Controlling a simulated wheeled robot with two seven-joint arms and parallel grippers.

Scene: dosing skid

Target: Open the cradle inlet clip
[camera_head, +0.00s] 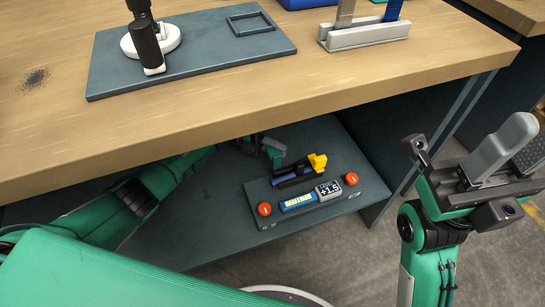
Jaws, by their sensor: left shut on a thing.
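On the lower shelf under the table, a dark cradle unit (295,181) holds a black and blue bar with a yellow block (317,162) at its right end. My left gripper (268,148) reaches in from the left, at the bar's left end. It is shut on a small blue piece there, which I take to be the cradle inlet clip (274,153). The fingertips are small and partly hidden, so the exact grip is unclear. My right gripper (497,150) is raised at the right, clear of the table, with its grey finger part pointing up and right. Its opening cannot be made out.
The front panel has a +1.5 display (328,189), a blue-and-yellow label and two red knobs (264,209). The tabletop (220,100) overhangs the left arm. A dark plate (200,62) with a white-based fixture and a grey rack (365,35) stand on top. Floor is open at right.

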